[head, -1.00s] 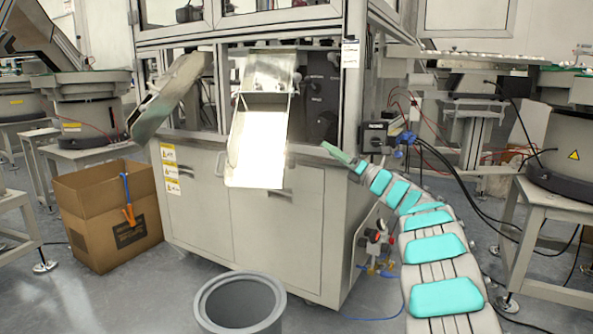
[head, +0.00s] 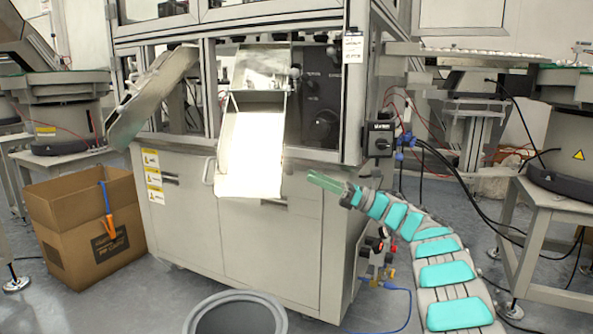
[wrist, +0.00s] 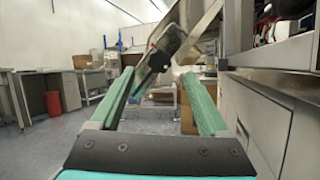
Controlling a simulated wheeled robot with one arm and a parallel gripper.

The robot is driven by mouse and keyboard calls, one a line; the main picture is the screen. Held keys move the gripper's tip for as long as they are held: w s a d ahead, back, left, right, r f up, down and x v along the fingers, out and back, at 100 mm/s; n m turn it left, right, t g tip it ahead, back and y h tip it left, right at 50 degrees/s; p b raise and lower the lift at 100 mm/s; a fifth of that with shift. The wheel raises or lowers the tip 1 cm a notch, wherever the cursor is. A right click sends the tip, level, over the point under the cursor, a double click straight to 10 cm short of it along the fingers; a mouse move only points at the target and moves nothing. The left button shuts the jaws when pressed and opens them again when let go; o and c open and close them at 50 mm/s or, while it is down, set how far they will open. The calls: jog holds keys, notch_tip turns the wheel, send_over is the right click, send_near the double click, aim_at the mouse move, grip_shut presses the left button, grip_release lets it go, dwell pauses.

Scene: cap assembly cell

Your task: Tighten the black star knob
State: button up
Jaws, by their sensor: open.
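My gripper (head: 328,183) is at the end of my teal-padded arm, in front of the machine cabinet's right part and to the lower right of the central metal chute (head: 251,150). In the wrist view my gripper (wrist: 159,73) has its two green fingers spread wide with nothing between them. A small dark, knob-like part (wrist: 158,61) shows beyond the fingers, on the underside of a slanted metal chute (wrist: 190,35). It looks like the black star knob, but its star shape is too small to make out. I cannot pick it out in the head view.
A cardboard box (head: 85,225) with an orange-and-blue tool on its rim stands at left. A grey bin (head: 236,299) stands on the floor in front. The cabinet (wrist: 262,115) lies close on the right in the wrist view. Cables and a feeder stand (head: 545,195) are at right.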

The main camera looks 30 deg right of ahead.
aim_at(290, 168)
jog(key=shift+x, duration=2.75)
jog(key=shift+c, duration=0.3)
grip_shut()
